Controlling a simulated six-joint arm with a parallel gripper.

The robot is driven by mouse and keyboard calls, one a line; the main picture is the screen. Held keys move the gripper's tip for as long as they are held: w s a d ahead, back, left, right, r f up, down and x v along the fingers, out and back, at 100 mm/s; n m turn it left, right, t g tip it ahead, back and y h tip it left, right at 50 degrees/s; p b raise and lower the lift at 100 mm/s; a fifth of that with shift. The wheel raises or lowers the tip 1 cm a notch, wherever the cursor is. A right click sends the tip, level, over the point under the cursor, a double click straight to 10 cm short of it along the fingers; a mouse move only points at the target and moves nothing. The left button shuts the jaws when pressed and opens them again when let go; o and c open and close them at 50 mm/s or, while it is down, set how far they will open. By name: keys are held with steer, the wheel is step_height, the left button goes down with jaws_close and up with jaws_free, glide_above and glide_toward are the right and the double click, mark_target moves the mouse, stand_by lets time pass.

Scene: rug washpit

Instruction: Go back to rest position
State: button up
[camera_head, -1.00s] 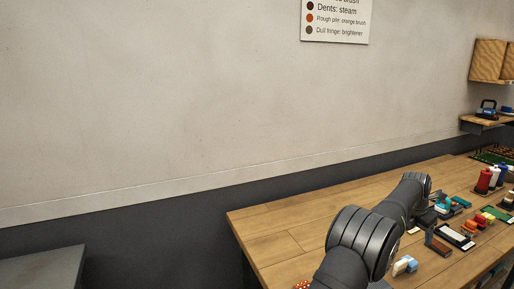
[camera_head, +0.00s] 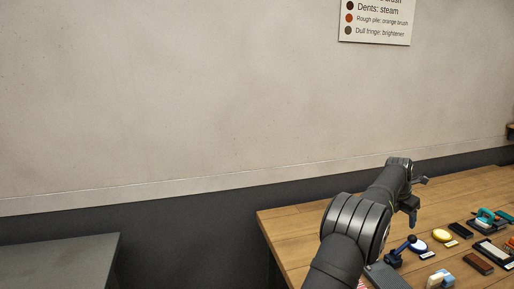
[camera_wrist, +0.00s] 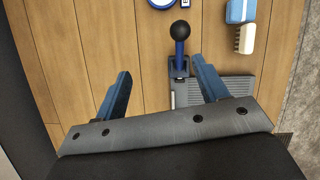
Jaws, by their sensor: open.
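My gripper (camera_wrist: 162,68) is open in the wrist view, its two blue fingers spread with nothing between their tips but bare wood. In the head view my gripper (camera_head: 414,197) is small and hangs over the wooden table (camera_head: 300,232), at the far end of my dark arm. A blue tool with a black ball knob (camera_wrist: 180,34) stands close to the right finger, apart from it as far as I can tell. It also shows in the head view (camera_head: 401,249).
A grey ribbed plate (camera_wrist: 235,90) lies by the right finger. A blue brush with pale bristles (camera_wrist: 242,12) lies at the upper right. A yellow round pad (camera_head: 442,235), a brown block (camera_head: 478,264) and a teal tool (camera_head: 487,214) lie rightward. A dark grey surface (camera_head: 55,262) stands left.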

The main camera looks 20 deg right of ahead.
steer(key=w+a+n+t, duration=0.1)
steer(key=w+a+n, duration=0.1)
steer(key=w+a, duration=1.1)
steer(key=w+a+n+y, duration=0.1)
steer(key=w+a+n, duration=0.2)
steer(key=w+a, duration=1)
steer(key=a, duration=0.5)
steer(key=shift+w+a+t, duration=0.2)
steer(key=shift+w+t, duration=0.15)
steer(key=shift+t, duration=0.05)
